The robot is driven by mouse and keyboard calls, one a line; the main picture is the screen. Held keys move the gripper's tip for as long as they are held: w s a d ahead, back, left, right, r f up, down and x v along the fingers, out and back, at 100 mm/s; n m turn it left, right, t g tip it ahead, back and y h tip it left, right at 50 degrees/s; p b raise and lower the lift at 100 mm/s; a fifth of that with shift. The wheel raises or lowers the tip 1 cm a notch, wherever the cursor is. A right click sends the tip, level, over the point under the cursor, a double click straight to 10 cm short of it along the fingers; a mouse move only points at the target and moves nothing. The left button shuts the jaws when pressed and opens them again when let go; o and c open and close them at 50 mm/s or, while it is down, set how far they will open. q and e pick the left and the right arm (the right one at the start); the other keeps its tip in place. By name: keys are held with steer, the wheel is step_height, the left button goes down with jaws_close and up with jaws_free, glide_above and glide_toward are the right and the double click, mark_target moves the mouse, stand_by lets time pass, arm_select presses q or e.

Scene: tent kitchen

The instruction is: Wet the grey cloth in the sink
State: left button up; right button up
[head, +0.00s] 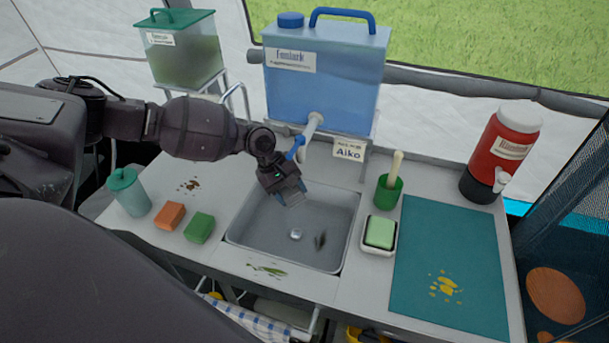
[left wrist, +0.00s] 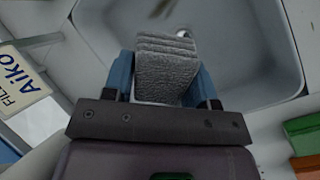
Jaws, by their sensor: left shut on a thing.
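The grey cloth (left wrist: 165,68) is folded in layers and held between the blue fingers of my left gripper (left wrist: 163,84), which is shut on it. In the head view my left gripper (head: 287,194) points down over the back left part of the sink (head: 265,240), with a small part of the cloth (head: 294,198) showing below it. The white tap (head: 312,127) of the blue water tank (head: 325,80) is just behind and above the gripper, with a blue lever (head: 295,148). I see no clear water stream. My right gripper is not in view.
Left of the sink are an orange sponge (head: 170,215), a green sponge (head: 199,228) and a lidded cup (head: 128,192). Right of it are a green cup with a brush (head: 388,192), a soap dish (head: 378,250) and a teal mat (head: 450,225). A red jug (head: 500,150) stands at the back right.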

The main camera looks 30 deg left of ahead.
arm_select(q)
steer(key=shift+w, duration=0.35)
steer(key=shift+s+f+b, duration=0.1)
steer(key=shift+f+b, duration=0.1)
steer(key=shift+b, duration=0.25)
steer(key=shift+f, duration=0.25)
steer(key=shift+f+b, duration=0.75)
steer(key=shift+b, duration=0.25)
step_height(320, 180, down, 8)
steer(key=b, duration=0.4)
steer(key=shift+f+b, duration=0.2)
steer(key=shift+b, duration=0.15)
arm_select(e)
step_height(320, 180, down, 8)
